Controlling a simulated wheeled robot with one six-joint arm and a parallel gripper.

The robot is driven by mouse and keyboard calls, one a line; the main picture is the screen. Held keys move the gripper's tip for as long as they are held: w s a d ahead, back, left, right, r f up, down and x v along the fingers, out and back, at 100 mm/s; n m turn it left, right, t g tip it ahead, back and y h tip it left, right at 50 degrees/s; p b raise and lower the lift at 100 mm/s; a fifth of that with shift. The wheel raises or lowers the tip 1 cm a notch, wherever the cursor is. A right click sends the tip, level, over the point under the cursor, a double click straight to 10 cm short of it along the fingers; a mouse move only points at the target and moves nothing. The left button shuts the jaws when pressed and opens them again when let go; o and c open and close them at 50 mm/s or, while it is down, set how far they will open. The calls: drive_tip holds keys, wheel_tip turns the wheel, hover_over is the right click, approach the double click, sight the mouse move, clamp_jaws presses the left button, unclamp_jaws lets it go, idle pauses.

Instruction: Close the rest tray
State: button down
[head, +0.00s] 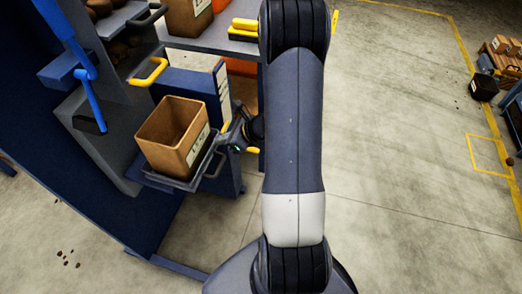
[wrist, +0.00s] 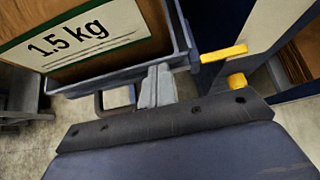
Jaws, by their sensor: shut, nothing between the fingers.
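A dark grey tray (head: 172,181), likely the rest tray, sticks out from the front of the machine. A brown open cardboard box (head: 168,150) stands on it. A handle (head: 213,165) is on the tray's front side. My gripper (head: 229,139) is beside the box and the tray's front. In the wrist view my gripper (wrist: 157,84) is shut and empty, with its fingers at the tray's grey rim (wrist: 110,78); I cannot tell whether they touch. The box's label (wrist: 75,38) reads 1.5 kg.
A blue panel with a yellow handle (head: 149,72) is behind the tray. Yellow pieces (head: 243,30) lie on a shelf beside another brown box (head: 188,15). A blue lever (head: 85,80) hangs on the left. The floor to the right (head: 400,120) is mostly clear.

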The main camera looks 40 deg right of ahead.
sight(208, 132)
drive_tip(key=w+a, duration=0.2)
drive_tip(key=w+a+b, duration=0.1)
drive_tip(key=w+a, duration=0.1)
drive_tip(key=w, duration=0.1)
drive_tip(key=shift+w+a, duration=0.1)
drive_tip(key=shift+w, duration=0.1)
drive_tip(key=shift+w+a+r, duration=0.1)
drive_tip(key=shift+w+a, duration=0.05)
drive_tip(key=shift+w, duration=0.1)
drive_tip(key=shift+w+r, duration=0.1)
